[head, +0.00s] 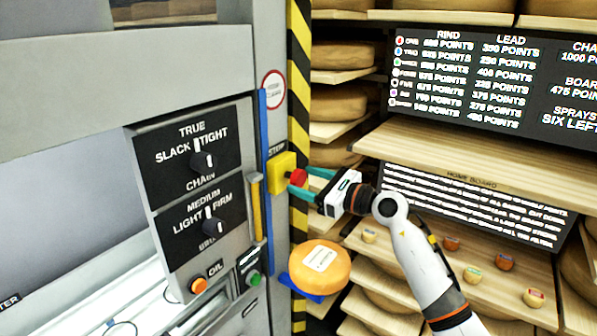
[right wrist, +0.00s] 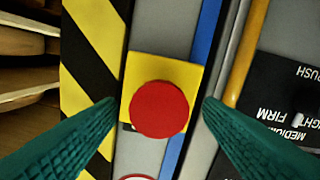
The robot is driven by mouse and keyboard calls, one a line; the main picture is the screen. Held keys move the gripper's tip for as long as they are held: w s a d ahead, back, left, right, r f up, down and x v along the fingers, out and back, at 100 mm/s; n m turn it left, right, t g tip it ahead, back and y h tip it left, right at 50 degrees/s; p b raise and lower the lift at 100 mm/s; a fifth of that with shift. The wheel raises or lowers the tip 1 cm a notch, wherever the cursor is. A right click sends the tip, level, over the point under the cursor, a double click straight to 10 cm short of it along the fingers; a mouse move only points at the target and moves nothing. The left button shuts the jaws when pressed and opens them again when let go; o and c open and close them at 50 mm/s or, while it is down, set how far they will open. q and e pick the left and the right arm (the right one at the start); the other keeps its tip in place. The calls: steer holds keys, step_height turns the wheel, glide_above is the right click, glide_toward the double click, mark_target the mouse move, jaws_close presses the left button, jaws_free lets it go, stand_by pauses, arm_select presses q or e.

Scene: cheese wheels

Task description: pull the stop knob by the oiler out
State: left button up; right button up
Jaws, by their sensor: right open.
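The stop knob (head: 298,178) is a red round button on a yellow box (head: 281,174) under a "STOP" label, on the machine's grey post. In the right wrist view the red knob (right wrist: 159,109) sits in front of its yellow box (right wrist: 188,72), near the middle. My right gripper (head: 305,184) is at the knob, with its green fingers open. In the right wrist view the fingers of my right gripper (right wrist: 158,108) stand on either side of the knob, with a gap on each side. The oiler's orange button (head: 199,286) is below, by the "OIL" label. My left gripper is not in view.
A panel with chain (head: 203,161) and brush (head: 213,226) dials stands left of the post. A blue strip (head: 264,180) and yellow bar (head: 256,208) run beside the box. A cheese wheel (head: 338,277) sits below my right gripper. Shelves of cheese stand right.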

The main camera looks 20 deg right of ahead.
steer(key=shift+x, duration=1.3)
